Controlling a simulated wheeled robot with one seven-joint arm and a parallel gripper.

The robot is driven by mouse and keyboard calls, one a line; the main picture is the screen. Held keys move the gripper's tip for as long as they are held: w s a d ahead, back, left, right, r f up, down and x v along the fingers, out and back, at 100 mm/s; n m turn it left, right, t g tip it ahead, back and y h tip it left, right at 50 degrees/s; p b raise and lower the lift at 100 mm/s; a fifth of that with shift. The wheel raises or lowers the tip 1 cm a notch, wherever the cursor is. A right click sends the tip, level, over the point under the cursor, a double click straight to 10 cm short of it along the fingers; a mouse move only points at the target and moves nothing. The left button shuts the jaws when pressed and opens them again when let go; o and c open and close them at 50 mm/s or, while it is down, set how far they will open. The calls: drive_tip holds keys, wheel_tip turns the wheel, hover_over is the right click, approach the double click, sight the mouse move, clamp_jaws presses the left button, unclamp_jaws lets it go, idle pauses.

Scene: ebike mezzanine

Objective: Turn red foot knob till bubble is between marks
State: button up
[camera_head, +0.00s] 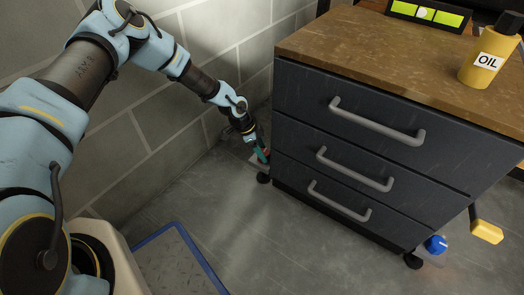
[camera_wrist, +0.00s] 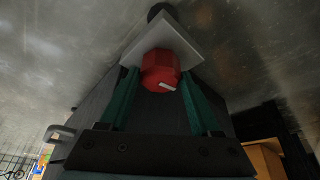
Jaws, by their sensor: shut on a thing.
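In the head view my gripper (camera_head: 262,148) reaches down to the cabinet's left front corner, and only a sliver of red shows there. The level (camera_head: 443,17) lies on the cabinet top, with a yellow-green vial and dark marks. Its pale bubble (camera_head: 422,13) appears between the two marks, nearer the left one.
The dark three-drawer cabinet (camera_head: 345,150) has a brown top and grey handles. A yellow oil bottle (camera_head: 487,60) stands on top. A blue knob (camera_head: 436,245) and a yellow pedal-like block (camera_head: 487,231) are low at right. A block wall (camera_head: 170,110) is close behind my arm.

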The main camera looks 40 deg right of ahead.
drive_tip(key=shift+s+r+n+p, duration=0.1)
drive_tip(key=shift+r+n+p, duration=0.1)
drive_tip(key=shift+n+p, duration=0.25)
drive_tip(key=shift+s+n+t+p, duration=0.15)
drive_tip(key=shift+n+t+p, duration=0.25)
drive_tip(key=shift+n+p, duration=0.45)
drive_tip(key=shift+a+f+n+t+h+p, duration=0.15)
drive_tip(key=shift+n+t+p, duration=0.1)
drive_tip(key=shift+n, duration=0.3)
drive_tip(key=shift+d+f+n+t+h+p, duration=0.1)
drive_tip(key=shift+n+t+h+p, duration=0.1)
drive_tip(key=shift+n, duration=0.35)
drive_tip(key=o, duration=1.4)
drive_tip(key=shift+c, duration=0.2)
